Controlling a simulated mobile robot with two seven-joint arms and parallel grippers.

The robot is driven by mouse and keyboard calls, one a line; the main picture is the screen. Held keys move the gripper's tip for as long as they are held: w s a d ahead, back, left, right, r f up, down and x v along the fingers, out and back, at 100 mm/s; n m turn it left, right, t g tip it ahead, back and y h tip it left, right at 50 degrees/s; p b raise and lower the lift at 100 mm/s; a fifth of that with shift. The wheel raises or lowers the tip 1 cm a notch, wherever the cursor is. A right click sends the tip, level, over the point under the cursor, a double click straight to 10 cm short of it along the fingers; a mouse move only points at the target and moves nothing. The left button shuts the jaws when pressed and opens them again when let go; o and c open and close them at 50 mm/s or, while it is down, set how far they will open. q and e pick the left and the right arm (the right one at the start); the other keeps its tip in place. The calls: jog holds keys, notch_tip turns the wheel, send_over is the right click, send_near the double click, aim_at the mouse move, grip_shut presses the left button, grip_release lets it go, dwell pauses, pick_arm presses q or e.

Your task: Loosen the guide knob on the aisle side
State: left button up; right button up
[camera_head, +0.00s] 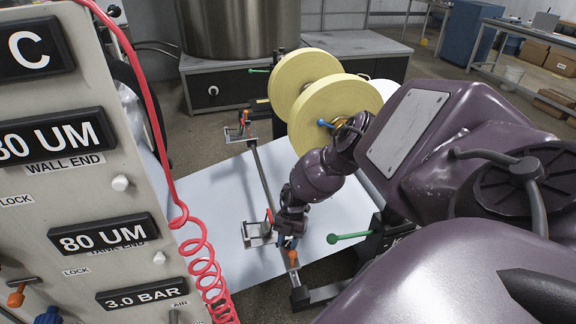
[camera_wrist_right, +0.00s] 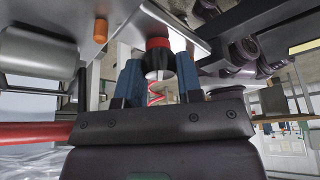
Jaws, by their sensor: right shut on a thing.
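My right gripper (camera_head: 288,241) reaches down to the near end of the cross bar (camera_head: 262,178), beside the nearer guide bracket (camera_head: 257,238) with its red upright piece. In the right wrist view, the blue fingers of my right gripper (camera_wrist_right: 159,82) stand on either side of a knob (camera_wrist_right: 158,58) with a red band, a black band and a pale end. The gripper is shut on this guide knob. In the head view the knob is hidden behind the gripper. The farther guide bracket (camera_head: 240,131) stands at the other end of the bar. My left gripper is not in view.
White paper (camera_head: 215,215) runs under the bar. Two yellow rolls (camera_head: 340,112) stand behind my right arm. A green-knobbed lever (camera_head: 347,237) is right of the gripper. A panel (camera_head: 95,190) and coiled red hose (camera_head: 207,270) fill the left. An orange knob (camera_wrist_right: 100,31) is near the fingers.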

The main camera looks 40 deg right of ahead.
jog(key=o, duration=0.6)
jog(key=shift+o, duration=0.2)
jog(key=shift+r, duration=0.1)
jog(key=p+v, duration=0.2)
jog(key=v, duration=0.8)
jog(key=shift+r, duration=0.35)
